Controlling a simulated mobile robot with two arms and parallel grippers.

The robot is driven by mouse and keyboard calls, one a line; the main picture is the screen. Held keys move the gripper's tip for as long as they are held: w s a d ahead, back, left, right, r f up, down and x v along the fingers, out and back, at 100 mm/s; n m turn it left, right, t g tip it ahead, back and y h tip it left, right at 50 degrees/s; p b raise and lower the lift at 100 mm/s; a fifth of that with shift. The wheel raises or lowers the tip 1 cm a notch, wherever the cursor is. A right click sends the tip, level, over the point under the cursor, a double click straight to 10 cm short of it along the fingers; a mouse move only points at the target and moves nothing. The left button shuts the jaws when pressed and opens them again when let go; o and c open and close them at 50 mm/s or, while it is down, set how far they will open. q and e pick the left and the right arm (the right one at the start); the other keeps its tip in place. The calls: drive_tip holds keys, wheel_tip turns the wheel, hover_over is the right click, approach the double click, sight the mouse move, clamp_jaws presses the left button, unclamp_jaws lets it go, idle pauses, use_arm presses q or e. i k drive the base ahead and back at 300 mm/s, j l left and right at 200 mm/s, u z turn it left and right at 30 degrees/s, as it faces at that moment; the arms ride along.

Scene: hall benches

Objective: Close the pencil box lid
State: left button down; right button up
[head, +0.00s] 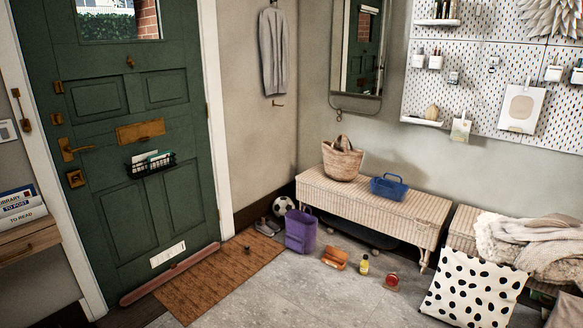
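A small orange-brown box (334,259) lies on the grey tiled floor in front of the striped bench in the head view. It looks like an open box, and may be the pencil box, but it is too small to tell its lid clearly. Neither of my grippers shows in the head view.
A purple bin (300,231) stands left of the box; a yellow bottle (364,265) and a red-lidded jar (392,282) stand right. The striped bench (406,217) holds a basket (342,158) and blue caddy (389,187). A brown doormat (218,281) lies before the green door (110,130).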

sight(336, 250)
drive_tip(key=i, duration=0.55)
drive_tip(key=i+j+z, duration=0.1)
drive_tip(key=i, duration=0.5)
drive_tip(key=i+j, duration=0.1)
drive_tip(key=i, duration=0.45)
drive_tip(key=i+j+z, duration=0.15)
drive_tip(key=i, duration=0.45)
